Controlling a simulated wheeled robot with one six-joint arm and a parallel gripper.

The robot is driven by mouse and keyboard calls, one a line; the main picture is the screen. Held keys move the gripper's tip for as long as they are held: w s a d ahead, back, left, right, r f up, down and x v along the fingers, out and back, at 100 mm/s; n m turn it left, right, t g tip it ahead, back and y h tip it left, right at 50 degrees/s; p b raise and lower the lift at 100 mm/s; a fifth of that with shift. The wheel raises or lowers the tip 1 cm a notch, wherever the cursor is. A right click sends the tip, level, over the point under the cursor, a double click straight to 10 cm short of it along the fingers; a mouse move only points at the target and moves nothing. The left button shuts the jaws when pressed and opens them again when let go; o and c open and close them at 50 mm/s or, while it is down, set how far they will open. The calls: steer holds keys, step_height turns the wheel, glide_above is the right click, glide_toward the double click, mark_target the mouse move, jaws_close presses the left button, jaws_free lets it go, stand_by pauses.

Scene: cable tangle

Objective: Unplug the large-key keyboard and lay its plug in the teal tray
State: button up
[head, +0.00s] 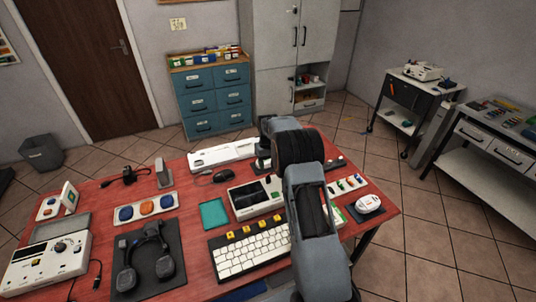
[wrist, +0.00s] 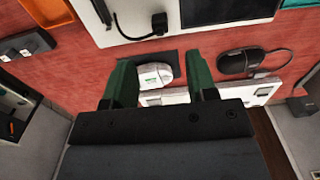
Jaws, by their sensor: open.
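The large-key keyboard (head: 250,255) lies at the front of the red table, white keys with yellow tags along its top edge. My arm covers its right end. The teal tray (head: 213,213) lies flat left of the screen device and looks empty; a teal corner (wrist: 297,3) shows at the top right of the wrist view. My gripper (wrist: 162,84) is open, its two green fingers apart. A white object with a green mark (wrist: 155,75) shows between them on a dark pad. A black plug-like end on a cable (wrist: 158,23) shows beyond. I cannot tell whose plug it is.
A screen device (head: 255,197) stands mid-table. A mouse (head: 221,177) and a long white unit (head: 222,154) lie behind it. A headset (head: 146,260) and a button panel (head: 146,208) are on the left. A white mouse-like item (head: 369,203) is on the right.

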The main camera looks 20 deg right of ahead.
mark_target(268, 177)
step_height(268, 177, down, 9)
steer(key=shift+f+p, duration=0.15)
steer(key=shift+p, duration=0.75)
steer(key=shift+c, duration=0.2)
jaws_close()
